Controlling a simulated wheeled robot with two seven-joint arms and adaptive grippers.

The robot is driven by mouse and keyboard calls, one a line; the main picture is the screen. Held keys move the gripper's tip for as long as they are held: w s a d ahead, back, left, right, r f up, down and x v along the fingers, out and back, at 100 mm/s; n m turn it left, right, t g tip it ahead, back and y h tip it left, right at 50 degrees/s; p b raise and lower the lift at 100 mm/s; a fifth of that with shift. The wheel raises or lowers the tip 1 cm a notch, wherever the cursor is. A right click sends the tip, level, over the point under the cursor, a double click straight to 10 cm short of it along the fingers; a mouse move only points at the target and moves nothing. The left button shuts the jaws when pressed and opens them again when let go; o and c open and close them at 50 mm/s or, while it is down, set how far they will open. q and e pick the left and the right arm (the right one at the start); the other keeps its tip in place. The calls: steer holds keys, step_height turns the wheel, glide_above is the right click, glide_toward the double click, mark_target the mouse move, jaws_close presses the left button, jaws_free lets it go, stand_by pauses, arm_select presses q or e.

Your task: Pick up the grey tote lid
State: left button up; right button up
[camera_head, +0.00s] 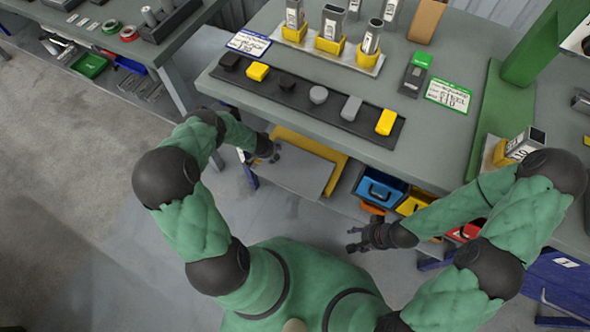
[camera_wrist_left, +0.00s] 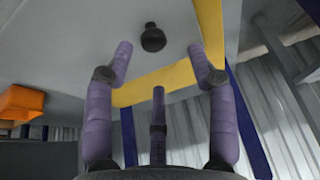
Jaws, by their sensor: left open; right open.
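The grey tote lid (camera_head: 302,176) is a flat grey panel below the front edge of the table, with yellow showing along its far and right sides. In the left wrist view the grey surface (camera_wrist_left: 90,30) carries a black round knob (camera_wrist_left: 153,38). My left gripper (camera_head: 272,155) is at the lid's left end in the head view. Its fingers (camera_wrist_left: 160,62) are open and spread, with the knob showing beyond and between the tips, and nothing is held. Contact with the lid cannot be told. My right gripper (camera_head: 357,238) is open and empty, right of the lid.
The grey table (camera_head: 440,135) overhangs beyond the lid, bearing a black strip (camera_head: 300,97) of several small blocks. Blue (camera_head: 380,187) and yellow (camera_head: 413,205) bins stand below it, right of the lid. The floor (camera_head: 80,200) at left is clear.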

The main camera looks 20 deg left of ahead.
mark_target(276, 156)
arm_select(q)
steer(key=b+x, duration=0.1)
steer(key=x, duration=0.2)
steer(key=b+x, duration=0.1)
steer(key=shift+s+d+f+b, duration=0.25)
steer(key=shift+d+b, duration=0.05)
steer(key=shift+w+f, duration=0.25)
steer(key=shift+f, duration=0.1)
jaws_close()
